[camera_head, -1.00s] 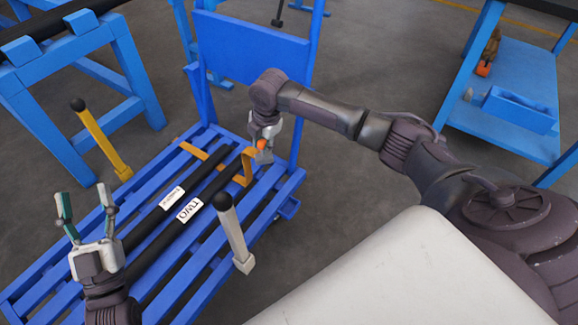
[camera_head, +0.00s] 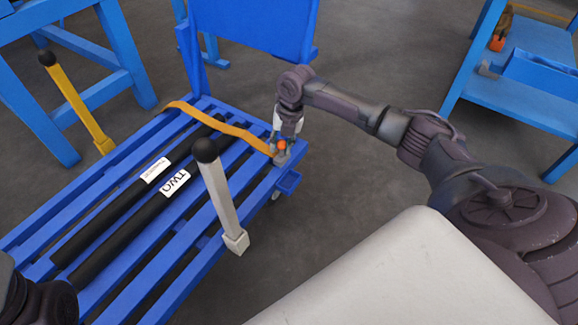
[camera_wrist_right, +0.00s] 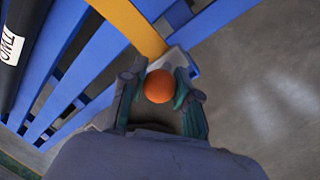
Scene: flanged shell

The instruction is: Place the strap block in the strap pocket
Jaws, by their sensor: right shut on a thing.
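The strap block (camera_head: 282,158), a small grey block with an orange ball knob (camera_head: 282,146), is at the right end of an orange strap (camera_head: 222,126). My right gripper (camera_head: 281,149) is shut on it at the cart's right edge. In the right wrist view the fingers close around the orange knob (camera_wrist_right: 158,86), with the grey block (camera_wrist_right: 178,60) and strap (camera_wrist_right: 132,28) beyond. The strap runs over two black bars. The strap pocket, seemingly the small blue open box (camera_head: 289,181) on the cart's side, is just below the block, apart from it. My left gripper is out of view.
The blue slatted cart (camera_head: 205,235) has a white post (camera_head: 222,200) and a yellow post (camera_head: 78,105) with black knobs. Its blue back panel (camera_head: 255,28) stands behind. A blue shelf table (camera_head: 525,90) is at right. Grey floor is free between.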

